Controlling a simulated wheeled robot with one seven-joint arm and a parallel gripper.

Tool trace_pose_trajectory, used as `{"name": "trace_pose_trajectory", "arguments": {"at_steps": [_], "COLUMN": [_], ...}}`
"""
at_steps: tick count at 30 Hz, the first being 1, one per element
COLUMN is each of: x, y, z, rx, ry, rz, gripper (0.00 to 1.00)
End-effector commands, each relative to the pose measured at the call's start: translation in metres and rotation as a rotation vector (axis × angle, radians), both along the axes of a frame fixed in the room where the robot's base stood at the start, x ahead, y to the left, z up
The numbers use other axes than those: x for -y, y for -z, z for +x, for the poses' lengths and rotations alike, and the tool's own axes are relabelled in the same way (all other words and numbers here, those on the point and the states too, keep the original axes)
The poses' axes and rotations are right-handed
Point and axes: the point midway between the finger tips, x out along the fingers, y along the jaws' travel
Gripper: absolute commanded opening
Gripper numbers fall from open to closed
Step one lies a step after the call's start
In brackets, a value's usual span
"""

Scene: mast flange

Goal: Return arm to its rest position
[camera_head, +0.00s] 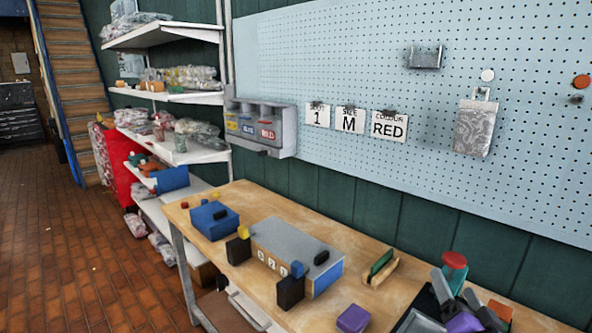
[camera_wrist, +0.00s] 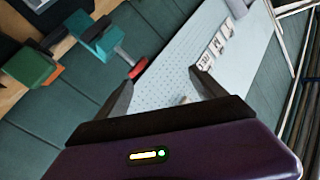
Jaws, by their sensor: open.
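My gripper (camera_wrist: 162,82) shows in the wrist view with its two dark fingers spread apart and nothing between them. Its purple body fills the lower edge of that view, with a small lit display. In the head view what looks like my gripper (camera_head: 462,298) is at the lower right corner, over the right end of the wooden workbench (camera_head: 215,242). The rest of my arm is out of frame, so its full pose cannot be told.
A grey box (camera_head: 288,243) with number wheels, a blue box (camera_head: 214,222) and a purple block (camera_head: 353,318) stand on the bench. A red-topped green item (camera_head: 453,270) is close to my gripper. A pegboard (camera_head: 340,60) is behind. Brick floor (camera_head: 80,260) at left is free.

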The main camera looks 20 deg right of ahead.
Motion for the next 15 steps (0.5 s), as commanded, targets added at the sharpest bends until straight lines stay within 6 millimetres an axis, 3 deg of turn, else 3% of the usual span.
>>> {"name": "trace_pose_trajectory", "arguments": {"at_steps": [1, 6, 15], "x": [-0.023, -0.081, -0.167], "y": [0.007, 0.018, 0.029], "z": [-0.011, -0.056, -0.152], "rx": [0.005, 0.014, -0.046], "ry": [0.001, 0.015, -0.016], "rz": [-0.017, -0.109, -0.277], "gripper": [0.8, 0.8, 0.8]}}
